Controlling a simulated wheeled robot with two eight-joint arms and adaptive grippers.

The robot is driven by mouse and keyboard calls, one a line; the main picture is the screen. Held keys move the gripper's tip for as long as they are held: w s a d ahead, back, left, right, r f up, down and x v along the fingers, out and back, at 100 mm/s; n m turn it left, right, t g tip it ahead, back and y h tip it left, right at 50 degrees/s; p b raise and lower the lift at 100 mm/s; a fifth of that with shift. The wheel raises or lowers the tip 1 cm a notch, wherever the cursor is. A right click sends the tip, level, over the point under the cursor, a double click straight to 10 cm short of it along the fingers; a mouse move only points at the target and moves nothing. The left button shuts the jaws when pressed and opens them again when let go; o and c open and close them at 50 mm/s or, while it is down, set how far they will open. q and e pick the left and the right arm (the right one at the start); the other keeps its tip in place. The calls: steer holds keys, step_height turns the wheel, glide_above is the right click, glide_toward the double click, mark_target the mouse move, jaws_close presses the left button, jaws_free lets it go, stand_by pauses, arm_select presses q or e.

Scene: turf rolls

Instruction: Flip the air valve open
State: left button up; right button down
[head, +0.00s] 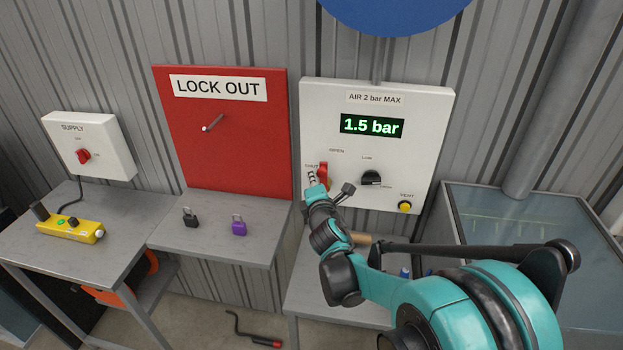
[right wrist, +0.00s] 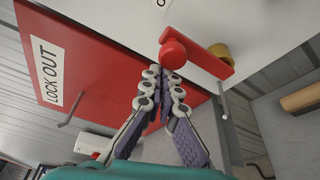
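The air valve's red handle (head: 323,172) is on the white air panel (head: 428,115), beside the SHUT and OPEN labels. My right gripper (head: 313,187) is in front of the handle and hides its lower part. In the right wrist view, the handle (right wrist: 205,77) has a round red knob at one end and a brass-coloured part behind it. My right gripper (right wrist: 164,80) has its fingertips together just below the knob, with nothing visible between them. I cannot tell whether they touch the handle. My left gripper is not in view.
The panel display (head: 372,126) reads 1.5 bar. A black knob (head: 371,177) and yellow vent button (head: 404,206) are to the right of the handle. The red LOCK OUT board (head: 240,150) is close on the left, with a protruding peg (head: 212,122).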

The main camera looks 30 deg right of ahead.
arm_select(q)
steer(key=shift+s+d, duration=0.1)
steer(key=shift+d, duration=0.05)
arm_select(e)
steer(key=shift+s+d, duration=0.1)
steer(key=shift+d, duration=0.2)
stand_by(0.3)
